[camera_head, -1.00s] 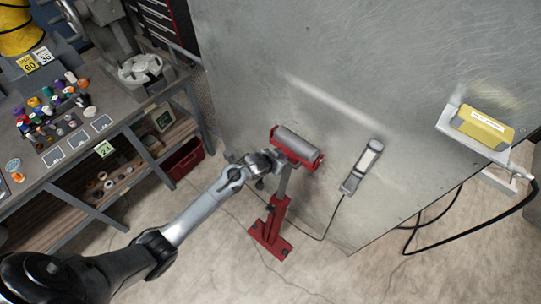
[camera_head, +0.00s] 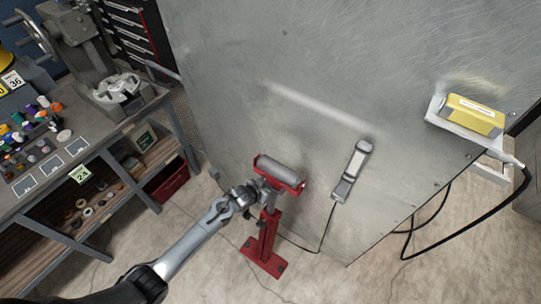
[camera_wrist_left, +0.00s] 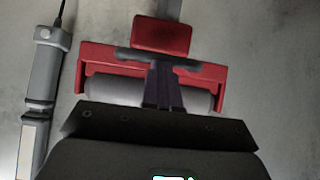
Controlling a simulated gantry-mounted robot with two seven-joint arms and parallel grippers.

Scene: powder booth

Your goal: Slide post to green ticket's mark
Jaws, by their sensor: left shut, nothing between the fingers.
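The post is part of a red floor stand (camera_head: 266,245), which carries a grey roller (camera_head: 279,172) in a red bracket at its top. My left gripper (camera_head: 260,190) is at the stand's head, just below the roller, partly hidden by my wrist. In the left wrist view its dark fingers (camera_wrist_left: 163,85) are together and empty, overlapping the middle of the roller (camera_wrist_left: 110,92) and red bracket; contact cannot be told. The green ticket (camera_head: 80,174), reading 24, hangs at the workbench's front edge. No marks on the post can be made out. My right gripper is not in view.
A large grey metal panel (camera_head: 310,60) rises behind the stand. A corded grey lamp-like device (camera_head: 353,170) is on it, right of the roller. A yellow block (camera_head: 472,115) sits on a bracket at right. The workbench (camera_head: 110,140) holds several spools.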

